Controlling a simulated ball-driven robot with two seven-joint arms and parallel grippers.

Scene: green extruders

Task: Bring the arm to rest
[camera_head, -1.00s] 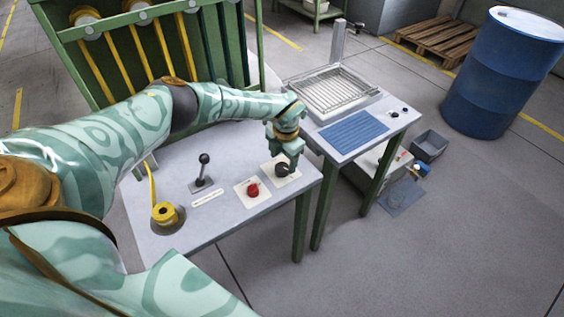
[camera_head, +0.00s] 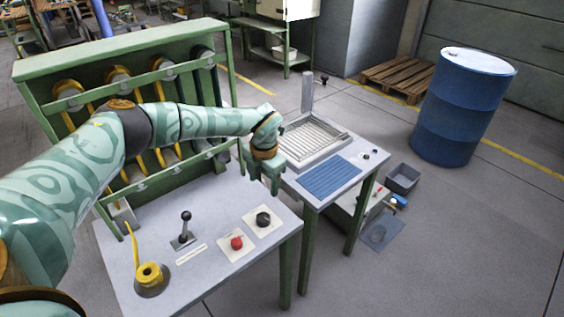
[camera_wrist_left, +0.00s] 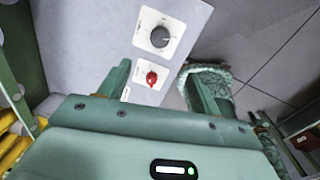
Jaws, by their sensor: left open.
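My left arm (camera_head: 210,122) comes in from the left and reaches over the grey-topped control table (camera_head: 215,205). My left gripper (camera_head: 265,184) points down, open and empty, above the table's back right edge, apart from the controls. A black knob (camera_head: 263,219) and a red knob (camera_head: 237,242), each on a white plate, stand below and in front of it. In the left wrist view the two open fingers (camera_wrist_left: 158,78) show, with the black knob (camera_wrist_left: 160,37) and the red knob (camera_wrist_left: 151,78) beyond them. My right gripper is not in view.
A green rack (camera_head: 130,50) rises behind. A second table with a blue ribbed mat (camera_head: 329,178) and a wire tray (camera_head: 312,143) adjoins right. A blue barrel (camera_head: 463,105) stands far right.

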